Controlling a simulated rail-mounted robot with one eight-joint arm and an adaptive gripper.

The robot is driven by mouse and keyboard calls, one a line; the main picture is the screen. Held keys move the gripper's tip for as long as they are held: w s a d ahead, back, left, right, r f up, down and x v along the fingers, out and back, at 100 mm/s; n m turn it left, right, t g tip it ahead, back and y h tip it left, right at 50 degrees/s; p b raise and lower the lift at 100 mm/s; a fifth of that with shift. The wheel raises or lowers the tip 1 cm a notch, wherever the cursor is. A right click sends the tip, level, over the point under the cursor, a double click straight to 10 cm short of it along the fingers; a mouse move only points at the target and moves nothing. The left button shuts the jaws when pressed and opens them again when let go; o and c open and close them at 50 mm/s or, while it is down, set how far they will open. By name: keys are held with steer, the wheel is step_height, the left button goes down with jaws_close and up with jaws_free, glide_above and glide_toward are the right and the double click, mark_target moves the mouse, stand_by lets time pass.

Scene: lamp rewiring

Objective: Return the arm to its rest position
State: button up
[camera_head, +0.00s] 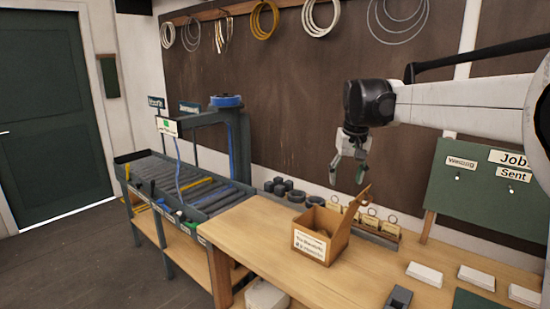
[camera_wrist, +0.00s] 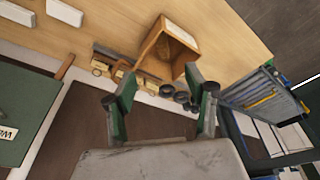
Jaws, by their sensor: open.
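My gripper (camera_head: 349,172) hangs above the back of the wooden bench in the head view, fingers pointing down. It is open and holds nothing. In the wrist view my gripper (camera_wrist: 160,103) shows two green-sided fingers spread apart. A cardboard box (camera_head: 321,235) with an open flap and a label stands on the bench below and left of the gripper. The box also shows in the wrist view (camera_wrist: 178,55), beyond the fingertips. My arm reaches in from the right at about the height of the wall panel.
The wooden bench (camera_head: 257,232) holds a rack of tagged items (camera_head: 370,224), dark round parts (camera_head: 284,188) and white cards (camera_head: 424,274). A green board (camera_head: 485,190) stands right. A roller conveyor (camera_head: 185,187) with a frame stands left. Cable coils (camera_head: 264,20) hang on the wall. The air around the gripper is clear.

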steer(key=s+f+t+b, duration=0.2)
steer(key=s+f, duration=0.1)
steer(key=s, duration=1.7)
steer(key=s+f+t+b, duration=0.2)
steer(key=s+f, duration=1)
steer(key=s, duration=0.4)
steer(key=shift+s+m, duration=0.2)
steer(key=shift+m, duration=0.1)
steer(key=shift+c, duration=0.4)
